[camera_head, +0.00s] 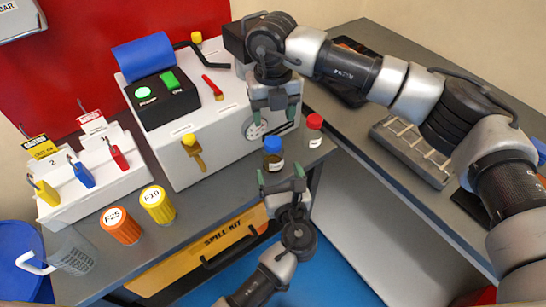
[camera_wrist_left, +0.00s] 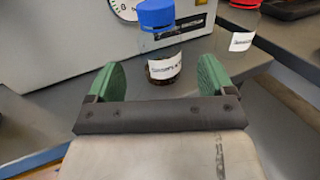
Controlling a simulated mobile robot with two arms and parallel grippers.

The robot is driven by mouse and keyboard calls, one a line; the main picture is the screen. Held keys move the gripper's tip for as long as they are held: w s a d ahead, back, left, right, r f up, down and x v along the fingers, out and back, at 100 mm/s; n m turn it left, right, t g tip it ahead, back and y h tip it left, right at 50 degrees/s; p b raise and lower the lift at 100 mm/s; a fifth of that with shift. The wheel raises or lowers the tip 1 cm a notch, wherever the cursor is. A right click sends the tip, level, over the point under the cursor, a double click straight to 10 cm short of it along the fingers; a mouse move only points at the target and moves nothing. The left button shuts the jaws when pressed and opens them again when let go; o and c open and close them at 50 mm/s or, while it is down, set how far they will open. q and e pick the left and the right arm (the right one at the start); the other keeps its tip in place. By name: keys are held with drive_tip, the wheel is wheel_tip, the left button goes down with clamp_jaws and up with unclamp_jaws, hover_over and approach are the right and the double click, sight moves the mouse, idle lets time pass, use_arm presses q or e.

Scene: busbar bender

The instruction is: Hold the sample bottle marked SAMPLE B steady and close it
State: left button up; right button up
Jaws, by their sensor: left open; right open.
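A small dark bottle (camera_head: 273,161) with a white label and a blue cap (camera_head: 272,143) stands upright near the table's front edge. In the left wrist view the bottle (camera_wrist_left: 164,67) shows a label starting SAMPLE; its last letter is unclear. The blue cap (camera_wrist_left: 156,14) sits on top; I cannot tell how tight it is. My left gripper (camera_head: 281,176) is open in front of the bottle; the left wrist view shows its green fingers (camera_wrist_left: 156,76) either side of the line to the bottle, which looks just beyond them. My right gripper (camera_head: 272,110) is open and empty, pointing down above the blue cap.
A red-capped bottle (camera_head: 314,131) stands close to the right. The white bender machine (camera_head: 218,130) is just behind. Orange and yellow jars (camera_head: 157,204) and a lock rack (camera_head: 95,175) are at left. A grey tray (camera_head: 411,152) lies right, under my right arm.

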sight(275, 163)
use_arm(q)
drive_tip(key=x, duration=0.6)
drive_tip(key=shift+w, duration=0.2)
clamp_jaws()
use_arm(e)
drive_tip(key=n, duration=0.4)
drive_tip(key=shift+n, duration=0.3)
drive_tip(key=n, duration=1.8)
